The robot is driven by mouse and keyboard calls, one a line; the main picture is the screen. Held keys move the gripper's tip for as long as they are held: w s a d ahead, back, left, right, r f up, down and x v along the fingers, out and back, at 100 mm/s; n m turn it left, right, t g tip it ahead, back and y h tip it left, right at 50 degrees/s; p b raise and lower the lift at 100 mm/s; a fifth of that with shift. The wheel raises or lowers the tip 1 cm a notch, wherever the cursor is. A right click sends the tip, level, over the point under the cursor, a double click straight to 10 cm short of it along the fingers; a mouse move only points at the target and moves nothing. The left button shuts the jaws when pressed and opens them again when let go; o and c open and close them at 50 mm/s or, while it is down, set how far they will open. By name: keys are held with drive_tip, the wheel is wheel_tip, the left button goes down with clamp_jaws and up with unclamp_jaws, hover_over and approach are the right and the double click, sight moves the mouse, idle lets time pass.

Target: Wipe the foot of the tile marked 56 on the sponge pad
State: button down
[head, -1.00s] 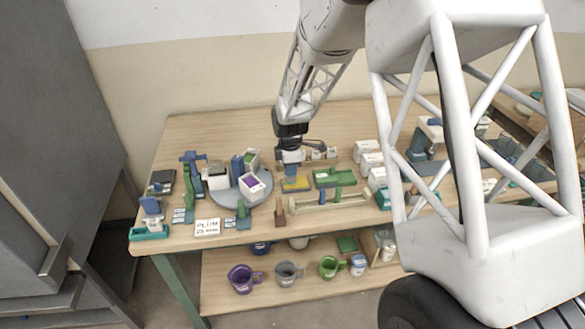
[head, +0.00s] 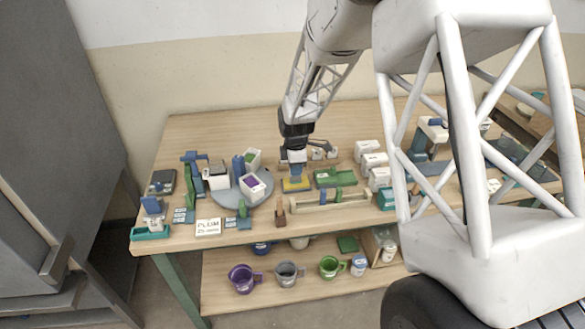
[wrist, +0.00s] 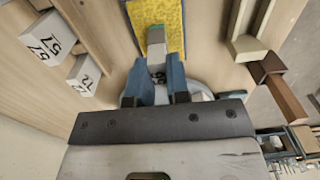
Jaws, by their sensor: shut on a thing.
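My gripper (wrist: 156,88) is shut on a narrow grey tile (wrist: 156,40) with a green end, held between its two blue fingers. No number can be read on the tile from here. The yellow sponge pad (wrist: 174,14) lies directly beyond the fingertips, with the tile over it in the wrist view. In the head view my gripper (head: 296,172) points down at the yellow pad (head: 295,186). The tile's foot is at or just above the pad; I cannot tell whether it touches.
White blocks marked 57 (wrist: 40,42) and about 72 (wrist: 84,74) stand beside the pad. A grey turntable (head: 230,197) with small containers is to the left, a green tray (head: 335,178) to the right. A brown post (head: 280,206) stands in front.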

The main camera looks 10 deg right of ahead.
drive_tip(key=shift+d, duration=0.3)
idle(0.4)
drive_tip(key=shift+d+f, duration=0.1)
drive_tip(key=shift+d, duration=0.6)
drive_tip(key=shift+r, duration=3)
